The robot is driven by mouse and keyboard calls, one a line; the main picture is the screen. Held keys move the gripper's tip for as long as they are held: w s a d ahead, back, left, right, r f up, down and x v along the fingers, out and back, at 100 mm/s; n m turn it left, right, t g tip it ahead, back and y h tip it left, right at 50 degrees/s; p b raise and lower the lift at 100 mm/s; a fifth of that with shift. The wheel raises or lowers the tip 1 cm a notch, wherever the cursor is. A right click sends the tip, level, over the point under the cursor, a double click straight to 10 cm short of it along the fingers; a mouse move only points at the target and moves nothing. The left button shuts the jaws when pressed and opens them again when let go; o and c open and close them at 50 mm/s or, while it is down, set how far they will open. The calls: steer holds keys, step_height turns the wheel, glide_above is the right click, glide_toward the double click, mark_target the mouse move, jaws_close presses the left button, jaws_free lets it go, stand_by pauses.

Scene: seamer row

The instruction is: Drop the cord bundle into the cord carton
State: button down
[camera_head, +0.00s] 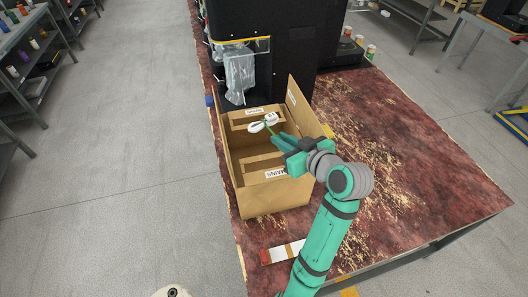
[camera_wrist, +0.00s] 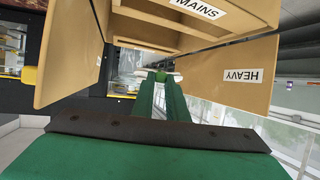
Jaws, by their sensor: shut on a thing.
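My gripper (camera_head: 272,131) is shut on the cord bundle (camera_head: 259,126), a small white coil with a green band at its middle. It holds the bundle in the air over the open brown carton (camera_head: 272,199). The carton stands on the bench with labelled flaps or panels; one reads MAINS. In the wrist view, my green fingers (camera_wrist: 161,82) point at the bundle, which is mostly hidden behind their tips. The carton's brown panels (camera_wrist: 140,32) show around them, with MAINS and HEAVY labels. The height of the bundle above the carton floor is hard to tell.
A black machine (camera_head: 275,60) with a clear plastic bag (camera_head: 239,72) stands behind the carton. A red and white item (camera_head: 283,252) lies in front of it. The mottled red bench (camera_head: 400,170) is mostly bare to the right. Cans (camera_head: 371,51) stand at the back.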

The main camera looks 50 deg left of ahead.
steer(key=shift+f, duration=1.6)
steer(key=shift+s, duration=0.1)
steer(key=c, duration=1.7)
jaws_free()
steer(key=shift+o, duration=0.2)
steer(key=v, duration=1)
steer(key=shift+d, duration=0.4)
